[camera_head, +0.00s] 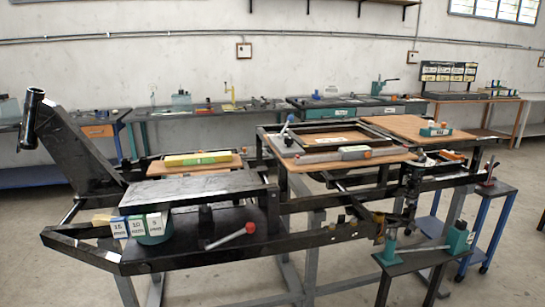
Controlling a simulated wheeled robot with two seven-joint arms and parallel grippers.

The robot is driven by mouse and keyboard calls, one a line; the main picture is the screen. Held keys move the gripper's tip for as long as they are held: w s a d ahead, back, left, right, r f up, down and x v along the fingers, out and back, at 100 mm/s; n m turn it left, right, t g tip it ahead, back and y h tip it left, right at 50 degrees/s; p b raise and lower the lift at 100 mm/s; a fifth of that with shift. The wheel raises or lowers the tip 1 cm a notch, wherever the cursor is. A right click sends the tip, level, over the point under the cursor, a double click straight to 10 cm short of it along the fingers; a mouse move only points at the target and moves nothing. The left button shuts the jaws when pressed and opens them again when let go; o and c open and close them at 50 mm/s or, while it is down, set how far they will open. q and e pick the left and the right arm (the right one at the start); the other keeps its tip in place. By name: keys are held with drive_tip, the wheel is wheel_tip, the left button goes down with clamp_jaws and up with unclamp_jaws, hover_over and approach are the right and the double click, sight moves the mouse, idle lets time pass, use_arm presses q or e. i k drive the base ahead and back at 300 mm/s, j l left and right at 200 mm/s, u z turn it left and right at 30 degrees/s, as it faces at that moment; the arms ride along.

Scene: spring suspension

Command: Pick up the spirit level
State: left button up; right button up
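A yellow and green bar (198,158), which looks like the spirit level, lies flat on a small wooden board (180,169) left of the middle. The board sits over the black metal frame (225,256). No gripper touches the bar. Neither of my grippers shows in the head view.
A grey bar-shaped tool (325,156) lies on a wooden board right of the middle. A red-ended lever (232,236) and white numbered boxes (137,225) are on the frame's lower plate. A slanted black post with a tube (33,100) rises at left. Benches line the wall.

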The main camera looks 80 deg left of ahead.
sight(223, 156)
drive_tip(key=i+u, duration=0.1)
drive_tip(key=u, duration=2.3)
